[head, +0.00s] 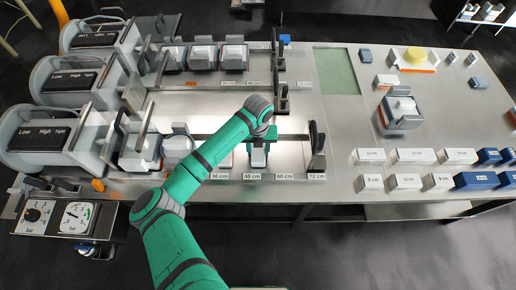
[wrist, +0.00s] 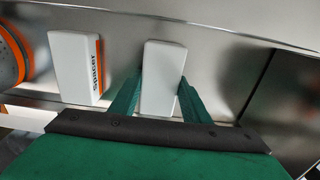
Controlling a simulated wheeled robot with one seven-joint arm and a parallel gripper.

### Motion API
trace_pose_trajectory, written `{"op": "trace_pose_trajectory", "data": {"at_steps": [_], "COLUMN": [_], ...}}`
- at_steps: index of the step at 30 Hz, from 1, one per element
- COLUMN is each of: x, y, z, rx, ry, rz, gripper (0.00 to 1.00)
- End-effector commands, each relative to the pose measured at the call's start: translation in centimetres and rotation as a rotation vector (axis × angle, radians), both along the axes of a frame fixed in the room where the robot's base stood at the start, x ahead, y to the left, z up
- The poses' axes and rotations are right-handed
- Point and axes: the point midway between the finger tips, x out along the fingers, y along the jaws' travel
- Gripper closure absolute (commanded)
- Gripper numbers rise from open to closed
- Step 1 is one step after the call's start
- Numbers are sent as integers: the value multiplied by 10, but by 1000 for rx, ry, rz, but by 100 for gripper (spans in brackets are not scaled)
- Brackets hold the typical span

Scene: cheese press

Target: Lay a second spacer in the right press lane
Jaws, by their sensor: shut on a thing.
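My gripper (head: 258,157) is over the front press lane (head: 292,153), near the 48 cm label. In the wrist view its two green fingers (wrist: 157,98) are shut on a white block-shaped spacer (wrist: 164,75), one on each side. I cannot tell whether this spacer touches the lane floor. Another white spacer (wrist: 76,68) with an orange stripe and the word "spacer" stands to its left, apart from it. An orange-rimmed round part (wrist: 10,58) is further left. In the head view my arm hides this part of the lane.
White molds (head: 140,153) sit at the left of the front lane, and a dark upright stop (head: 317,148) stands at its right. White blocks (head: 415,156) and blue blocks (head: 474,181) lie on the right of the table.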

Motion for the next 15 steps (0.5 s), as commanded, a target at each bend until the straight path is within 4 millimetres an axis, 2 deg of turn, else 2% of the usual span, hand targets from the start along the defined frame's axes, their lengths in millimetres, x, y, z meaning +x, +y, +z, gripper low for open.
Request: {"op": "trace_pose_trajectory", "data": {"at_steps": [8,9,10,11,15], "x": [0,0,0,0,0], "y": [-1,-1,-1,0,0], "z": [0,0,0,0,0], "rx": [0,0,0,0,0], "ry": [0,0,0,0,0], "rz": [-1,-1,-1,-1,0], "gripper": [83,48,41,36,36]}}
